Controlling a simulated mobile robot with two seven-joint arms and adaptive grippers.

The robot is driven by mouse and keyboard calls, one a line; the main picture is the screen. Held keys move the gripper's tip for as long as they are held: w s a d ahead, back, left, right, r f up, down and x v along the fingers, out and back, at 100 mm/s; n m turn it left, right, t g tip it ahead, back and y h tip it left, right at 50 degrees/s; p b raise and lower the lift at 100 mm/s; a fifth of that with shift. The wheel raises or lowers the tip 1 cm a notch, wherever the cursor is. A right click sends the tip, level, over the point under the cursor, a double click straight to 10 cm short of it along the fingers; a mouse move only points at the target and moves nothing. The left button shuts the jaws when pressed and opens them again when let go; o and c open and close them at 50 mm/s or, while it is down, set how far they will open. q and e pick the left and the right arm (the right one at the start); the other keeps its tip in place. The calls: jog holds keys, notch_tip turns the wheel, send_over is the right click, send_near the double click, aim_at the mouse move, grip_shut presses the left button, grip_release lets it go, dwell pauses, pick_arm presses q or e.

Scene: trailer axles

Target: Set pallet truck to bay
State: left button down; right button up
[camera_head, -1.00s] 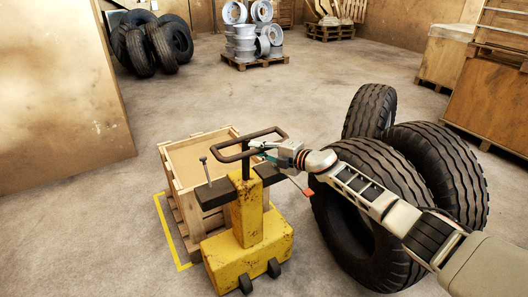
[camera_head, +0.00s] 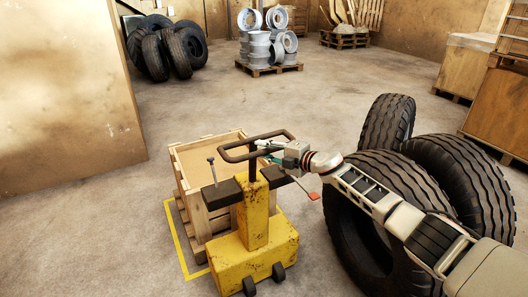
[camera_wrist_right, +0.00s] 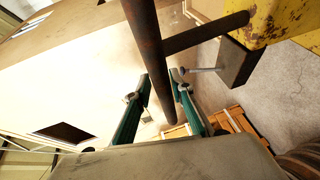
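The yellow pallet truck (camera_head: 256,222) stands upright in the middle of the head view, with a dark loop handle (camera_head: 236,156) on top. A wooden crate (camera_head: 188,190) sits on its far side, apparently on the forks, which are hidden. My right gripper (camera_head: 266,147) is at the handle's right side. In the right wrist view the handle bar (camera_wrist_right: 152,60) passes between the teal fingers of my right gripper (camera_wrist_right: 159,80), which close against it. My left gripper is not in view.
Large tyres (camera_head: 462,175) stand close to the right of the truck, behind my right arm. More tyres (camera_head: 160,50) and a pallet of rims (camera_head: 268,45) are at the back. A brown panel (camera_head: 70,100) stands at left. The floor between is clear.

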jog(key=shift+f, duration=0.1)
jog(key=shift+s+d, duration=0.1)
jog(key=shift+s+d, duration=0.35)
jog(key=shift+d, duration=0.1)
jog(key=v, duration=1)
jog(key=shift+s+r, duration=0.3)
jog(key=shift+d, duration=0.2)
